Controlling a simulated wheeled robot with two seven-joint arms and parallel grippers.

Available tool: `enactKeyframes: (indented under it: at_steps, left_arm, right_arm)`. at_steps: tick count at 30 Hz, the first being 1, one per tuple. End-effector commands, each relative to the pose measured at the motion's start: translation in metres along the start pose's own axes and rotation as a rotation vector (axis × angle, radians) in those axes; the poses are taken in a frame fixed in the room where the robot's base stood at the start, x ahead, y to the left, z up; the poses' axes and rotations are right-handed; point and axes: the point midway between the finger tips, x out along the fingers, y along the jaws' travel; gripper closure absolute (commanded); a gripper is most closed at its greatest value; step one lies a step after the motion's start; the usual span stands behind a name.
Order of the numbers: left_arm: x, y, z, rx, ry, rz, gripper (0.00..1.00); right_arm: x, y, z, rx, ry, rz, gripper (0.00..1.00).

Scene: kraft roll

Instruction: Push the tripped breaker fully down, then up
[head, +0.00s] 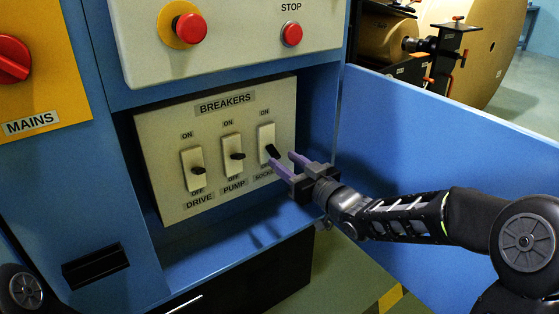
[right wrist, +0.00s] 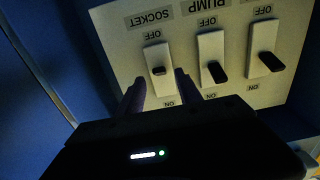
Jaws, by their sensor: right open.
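The cream breaker panel (head: 215,105) carries three white switches with black levers: drive (head: 198,170), pump (head: 237,156) and socket (head: 272,151). In the right wrist view, which is upside down, the socket lever (right wrist: 158,71) shows between the tips of the gripper (right wrist: 157,79), one finger on each side. Contact cannot be told. My left gripper is out of view.
The panel sits recessed in a blue cabinet (head: 150,230), with a ledge below. Above are a red emergency button (head: 190,28) and a red stop button (head: 291,34). A yellow mains plate (head: 40,85) is at left. A blue side panel (head: 430,130) stands behind my right arm.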

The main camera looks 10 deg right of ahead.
Motion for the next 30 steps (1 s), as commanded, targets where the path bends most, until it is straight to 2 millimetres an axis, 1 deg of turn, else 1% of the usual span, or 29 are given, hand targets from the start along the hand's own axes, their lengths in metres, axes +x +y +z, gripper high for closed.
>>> enactKeyframes:
  at_steps: [1,3,6,9,16,17,30]
  left_arm:
    - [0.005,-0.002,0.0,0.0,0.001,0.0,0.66]
    - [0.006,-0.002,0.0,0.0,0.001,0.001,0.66]
    - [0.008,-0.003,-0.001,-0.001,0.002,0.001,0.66]
    - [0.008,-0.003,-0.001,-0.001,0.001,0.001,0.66]
    - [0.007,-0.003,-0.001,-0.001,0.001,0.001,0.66]
    - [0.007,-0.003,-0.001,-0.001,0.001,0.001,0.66]
    - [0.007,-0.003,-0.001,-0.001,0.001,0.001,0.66]
  right_arm:
    - [0.008,-0.001,0.003,0.0,0.001,-0.002,0.58]
    - [0.018,-0.001,0.003,0.0,0.0,-0.002,0.58]
    - [0.027,0.0,0.001,0.0,0.001,0.0,0.58]
    - [0.031,0.0,0.001,0.0,-0.001,0.0,0.58]
    - [0.032,0.0,0.0,0.0,-0.001,0.0,0.58]
    - [0.032,0.0,0.0,0.0,-0.001,0.0,0.6]
    - [0.031,0.0,0.0,0.0,-0.001,0.0,0.96]
